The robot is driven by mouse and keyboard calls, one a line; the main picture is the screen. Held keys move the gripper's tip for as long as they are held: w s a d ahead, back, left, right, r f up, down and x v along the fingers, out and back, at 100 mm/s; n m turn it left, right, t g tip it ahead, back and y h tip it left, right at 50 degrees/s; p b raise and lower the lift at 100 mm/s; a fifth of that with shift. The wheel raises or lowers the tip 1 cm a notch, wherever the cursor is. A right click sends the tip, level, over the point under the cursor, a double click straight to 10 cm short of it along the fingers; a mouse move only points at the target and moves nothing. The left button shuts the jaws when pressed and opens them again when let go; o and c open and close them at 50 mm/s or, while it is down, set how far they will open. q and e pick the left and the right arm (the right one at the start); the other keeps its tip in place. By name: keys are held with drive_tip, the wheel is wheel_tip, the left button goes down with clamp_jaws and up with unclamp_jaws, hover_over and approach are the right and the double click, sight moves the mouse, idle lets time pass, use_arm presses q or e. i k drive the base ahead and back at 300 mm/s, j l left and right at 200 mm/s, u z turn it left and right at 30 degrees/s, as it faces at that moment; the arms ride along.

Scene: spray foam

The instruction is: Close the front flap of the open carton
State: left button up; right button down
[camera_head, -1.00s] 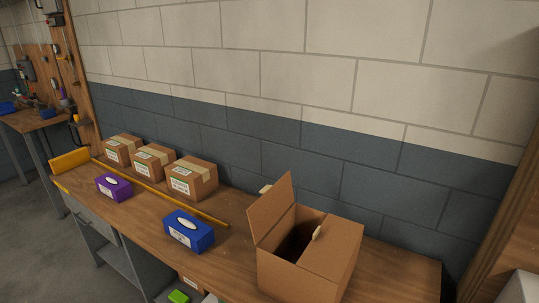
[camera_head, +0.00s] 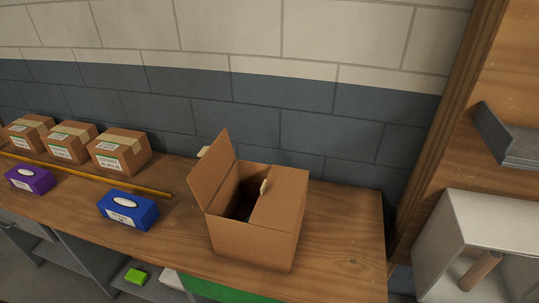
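The open carton (camera_head: 253,243) stands on the wooden bench (camera_head: 335,250), right of the middle of the view. One flap (camera_head: 218,170) stands up and leans outward at its left side. Another flap (camera_head: 282,199) lies folded over the right part of the opening, with a small cream tab on its edge. The opening between them is dark, and what is inside cannot be made out. A second small cream piece shows behind the raised flap. I cannot tell whether a front flap hangs down or is folded in. Neither of my grippers is in view.
A blue tissue box (camera_head: 128,213) and a purple one (camera_head: 28,180) sit left of the carton. Closed cartons (camera_head: 119,153) line the wall behind a yellow bar (camera_head: 90,175). Bench to the carton's right is clear. A white open box (camera_head: 478,245) is at far right.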

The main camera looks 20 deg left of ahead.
sight(204, 180)
drive_tip(key=i+j+z, duration=0.1)
drive_tip(key=j+z, duration=0.35)
drive_tip(key=j, duration=0.8)
drive_tip(key=k+j+z, duration=0.15)
drive_tip(key=j+z, duration=0.25)
drive_tip(key=j, duration=0.85)
drive_tip(key=k+j, duration=0.25)
drive_tip(key=k, duration=0.25)
drive_tip(key=k+j, duration=0.25)
drive_tip(key=k, duration=0.3)
